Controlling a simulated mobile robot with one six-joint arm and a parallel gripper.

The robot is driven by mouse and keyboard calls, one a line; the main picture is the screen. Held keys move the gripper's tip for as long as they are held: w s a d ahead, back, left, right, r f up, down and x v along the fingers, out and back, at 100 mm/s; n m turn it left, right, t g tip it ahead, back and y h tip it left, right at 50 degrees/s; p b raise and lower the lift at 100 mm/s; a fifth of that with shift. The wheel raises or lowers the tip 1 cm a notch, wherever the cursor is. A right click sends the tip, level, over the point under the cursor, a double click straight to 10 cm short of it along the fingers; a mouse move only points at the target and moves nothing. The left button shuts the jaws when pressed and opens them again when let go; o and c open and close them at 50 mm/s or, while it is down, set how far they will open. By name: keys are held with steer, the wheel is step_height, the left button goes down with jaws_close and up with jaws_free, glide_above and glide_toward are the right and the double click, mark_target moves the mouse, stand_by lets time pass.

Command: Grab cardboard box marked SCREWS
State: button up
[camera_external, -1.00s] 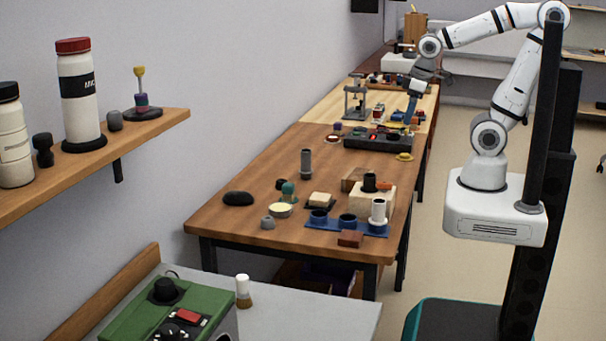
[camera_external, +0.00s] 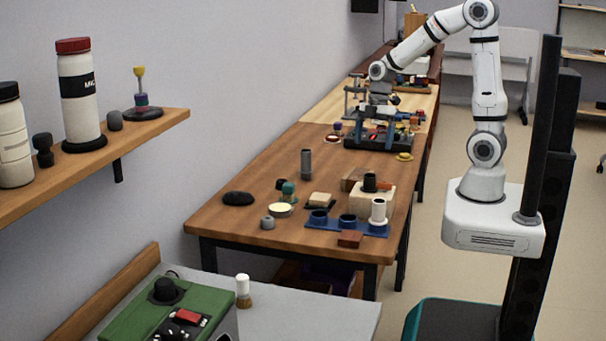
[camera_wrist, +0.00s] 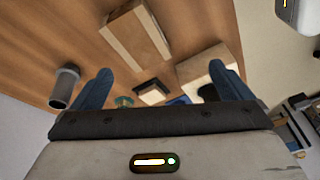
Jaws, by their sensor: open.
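A brown cardboard box (camera_wrist: 137,38) with a paler strip lies on the wooden table in the wrist view, ahead of and between my fingers. I cannot read any SCREWS marking on it. In the external view a brown box (camera_external: 352,177) shows partly behind the cream block. My gripper (camera_wrist: 160,70) is open and empty, its two blue fingers wide apart. In the external view my gripper (camera_external: 375,136) is over the black tray at the far end of the table, beyond the box and apart from it.
The cream block (camera_wrist: 208,66) is close right of the box in the wrist view. A grey cylinder (camera_wrist: 64,88) stands near the left finger. A blue holder (camera_external: 340,226) and a black tray (camera_external: 357,143) also occupy the table.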

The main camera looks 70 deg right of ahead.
mark_target(359, 173)
steer(key=w+f+n, duration=0.1)
steer(key=w+d+f+n, duration=0.1)
steer(key=f, duration=0.1)
steer(key=w+f+n+y+b, duration=0.1)
steer(key=f+n, duration=0.1)
steer(key=shift+w+d, duration=0.3)
steer(key=shift+d, duration=0.05)
steer(key=shift+f, duration=0.25)
steer(key=x, duration=0.7)
steer(key=shift+s+a+f, duration=0.1)
steer(key=shift+a+f, duration=0.1)
steer(key=shift+c, duration=0.5)
steer(key=c, duration=0.9)
steer(key=shift+r, duration=0.1)
steer(key=shift+c, duration=0.2)
